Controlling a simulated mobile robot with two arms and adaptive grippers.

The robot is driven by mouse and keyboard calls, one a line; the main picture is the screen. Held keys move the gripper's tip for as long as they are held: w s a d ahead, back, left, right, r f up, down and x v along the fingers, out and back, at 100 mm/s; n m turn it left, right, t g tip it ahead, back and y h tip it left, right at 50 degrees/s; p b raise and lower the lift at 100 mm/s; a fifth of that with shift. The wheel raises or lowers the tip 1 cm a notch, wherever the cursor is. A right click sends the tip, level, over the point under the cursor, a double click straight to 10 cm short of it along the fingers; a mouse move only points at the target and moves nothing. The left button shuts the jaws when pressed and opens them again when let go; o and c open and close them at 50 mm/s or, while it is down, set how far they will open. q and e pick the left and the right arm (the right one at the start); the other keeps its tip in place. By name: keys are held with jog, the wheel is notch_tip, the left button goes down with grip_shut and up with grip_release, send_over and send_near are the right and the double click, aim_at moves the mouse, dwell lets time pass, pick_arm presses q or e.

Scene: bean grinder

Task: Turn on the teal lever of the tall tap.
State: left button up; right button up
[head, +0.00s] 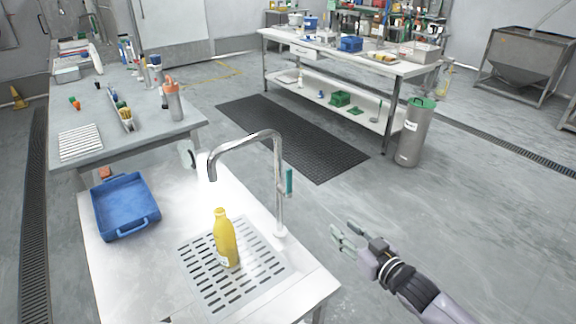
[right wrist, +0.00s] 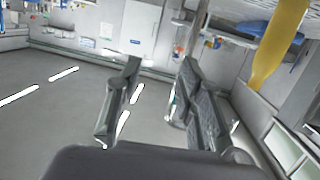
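The tall chrome tap (head: 278,180) stands at the right edge of the steel sink counter in the head view, its spout curving over to the left. Its teal lever (head: 289,182) is on the right side of the post and looks upright. My right gripper (head: 343,234) is to the right of the tap and lower in the picture, apart from the lever. In the right wrist view its two fingers (right wrist: 158,95) are spread with nothing between them. I cannot make out the lever clearly in that view. My left gripper is not in view.
A yellow bottle (head: 227,240) stands on the slotted drain grid (head: 200,282), below the spout's right side. A blue tray (head: 126,207) lies on the counter's left. A steel canister (head: 412,135) stands on the floor farther back. The floor right of the counter is clear.

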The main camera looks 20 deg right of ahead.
aim_at(290, 171)
jog(key=a+r+n+t+y, duration=0.1)
jog(key=a+r+n+y, duration=0.3)
jog(key=r, duration=0.7)
jog(key=w+a+p, duration=0.1)
jog(key=w+a, duration=0.1)
jog(key=w, duration=0.3)
jog(key=w+a+m+p, duration=0.1)
jog(key=w+a, duration=0.1)
jog(key=w, duration=0.3)
jog(key=w+a+m+h+p, duration=0.1)
jog(key=w+a, duration=0.1)
jog(key=w, duration=0.3)
jog(key=shift+w+a, duration=0.1)
jog(key=shift+a, duration=0.1)
grip_shut()
